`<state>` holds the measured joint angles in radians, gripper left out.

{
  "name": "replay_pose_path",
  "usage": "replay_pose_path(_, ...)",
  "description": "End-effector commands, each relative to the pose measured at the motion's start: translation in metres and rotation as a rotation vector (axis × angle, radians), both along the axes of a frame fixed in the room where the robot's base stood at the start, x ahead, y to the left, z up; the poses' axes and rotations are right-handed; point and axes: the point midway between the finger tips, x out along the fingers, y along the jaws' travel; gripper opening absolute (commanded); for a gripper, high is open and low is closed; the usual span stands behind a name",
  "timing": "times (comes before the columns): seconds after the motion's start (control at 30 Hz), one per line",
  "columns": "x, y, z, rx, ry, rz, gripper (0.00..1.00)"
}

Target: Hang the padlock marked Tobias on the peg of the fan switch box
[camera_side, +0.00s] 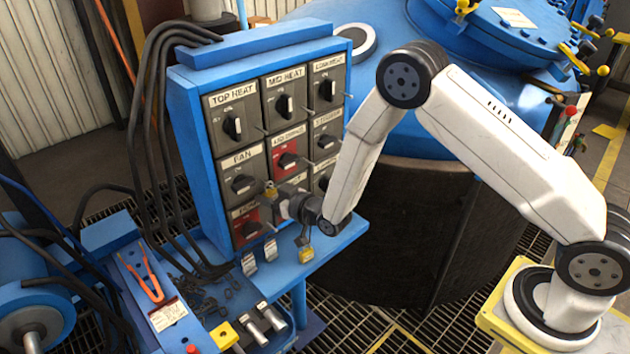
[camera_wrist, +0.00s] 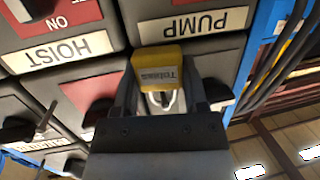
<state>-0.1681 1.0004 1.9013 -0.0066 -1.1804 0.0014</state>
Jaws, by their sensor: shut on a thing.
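My gripper (camera_wrist: 160,98) is shut on a yellow padlock (camera_wrist: 155,72). The dark label on its body reads Tobias in the wrist view, upside down. Its bright shackle shows between the fingers. In the side view, the small yellow padlock (camera_side: 270,189) is at the tips of my gripper (camera_side: 281,203), close in front of the switch panel. The fan switch box (camera_side: 240,176) is in the left column, just left of the padlock. Its peg is hard to pick out beside the padlock. I cannot tell whether the shackle touches it.
The blue panel (camera_side: 185,120) holds several switch boxes, with thin pegs sticking out. Another yellow padlock (camera_side: 306,255) and silver-coloured padlocks (camera_side: 271,250) are at the blue shelf (camera_side: 345,238) below. Black cables (camera_side: 150,130) run down the panel's left side. The furnace (camera_side: 410,225) stands behind my arm.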

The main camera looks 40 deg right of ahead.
Motion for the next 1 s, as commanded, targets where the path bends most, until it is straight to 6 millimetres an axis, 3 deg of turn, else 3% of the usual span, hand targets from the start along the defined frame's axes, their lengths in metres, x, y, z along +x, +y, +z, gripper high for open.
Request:
replay_pose_path(0.17,0.0,0.0,0.0,0.0,-0.001,0.0,0.06)
replay_pose_path(0.2,0.0,0.0,0.0,0.0,-0.001,0.0,0.68)
replay_pose_path(0.3,0.0,0.0,0.0,0.0,-0.001,0.0,0.97)
replay_pose_path(0.73,-0.004,-0.001,0.001,0.0,0.0,-0.001,0.97)
replay_pose_path(1.0,-0.023,-0.004,0.004,0.0,0.0,0.0,0.97)
